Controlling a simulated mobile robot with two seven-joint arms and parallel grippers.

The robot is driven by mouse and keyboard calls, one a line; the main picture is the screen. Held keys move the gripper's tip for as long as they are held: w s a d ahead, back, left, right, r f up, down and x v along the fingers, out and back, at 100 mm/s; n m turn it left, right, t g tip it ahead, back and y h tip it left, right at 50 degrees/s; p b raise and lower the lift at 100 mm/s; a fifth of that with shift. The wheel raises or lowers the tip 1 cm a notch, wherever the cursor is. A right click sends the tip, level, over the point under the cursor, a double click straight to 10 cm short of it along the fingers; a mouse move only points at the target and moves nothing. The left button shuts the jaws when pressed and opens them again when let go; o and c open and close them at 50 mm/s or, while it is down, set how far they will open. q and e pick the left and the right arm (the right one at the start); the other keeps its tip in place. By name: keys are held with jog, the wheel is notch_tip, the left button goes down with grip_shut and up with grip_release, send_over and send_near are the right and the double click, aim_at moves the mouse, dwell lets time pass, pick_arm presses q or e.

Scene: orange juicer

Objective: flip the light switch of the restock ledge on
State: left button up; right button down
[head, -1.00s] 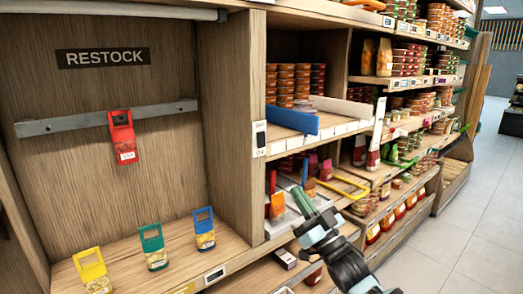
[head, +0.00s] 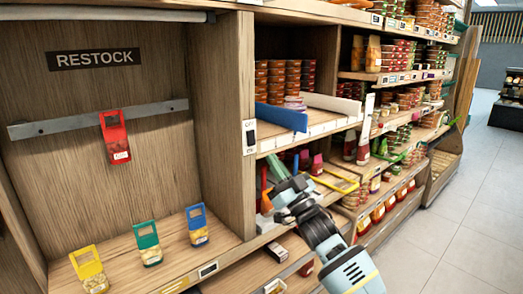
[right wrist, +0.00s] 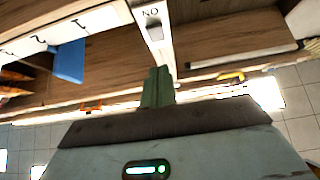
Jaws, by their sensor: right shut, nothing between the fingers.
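The light switch (head: 249,137) is a small white plate with a dark part, on the front edge of the wooden upright right of the RESTOCK ledge. In the right wrist view, the switch (right wrist: 154,27) shows upside down, with "ON" lettering beside its rocker. I cannot tell the rocker's position for sure. My right gripper (head: 274,170) is below and slightly right of the switch, apart from it in the head view. Its green fingers (right wrist: 158,84) are shut and empty, pointing toward the switch plate. My left gripper is not in view.
The RESTOCK ledge (head: 216,245) holds yellow, green and blue tagged packs. A red tagged pack (head: 115,140) hangs on the metal rail (head: 60,125). A blue divider (head: 281,117) and stocked shelves stand right of the switch. The floor (head: 450,230) at right is clear.

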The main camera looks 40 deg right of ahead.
aim_at(252, 141)
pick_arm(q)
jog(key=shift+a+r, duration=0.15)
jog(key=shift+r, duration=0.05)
pick_arm(e)
jog(key=shift+w+a+r, duration=0.1)
jog(key=shift+w+r, duration=0.1)
jog(key=shift+w, duration=0.85)
jog(key=shift+w+a+r, duration=0.1)
jog(key=shift+w+r, duration=0.1)
jog(key=shift+w, duration=0.8)
jog(key=shift+w+a+r, duration=0.1)
jog(key=shift+w+r, duration=0.1)
jog(key=shift+w, duration=0.85)
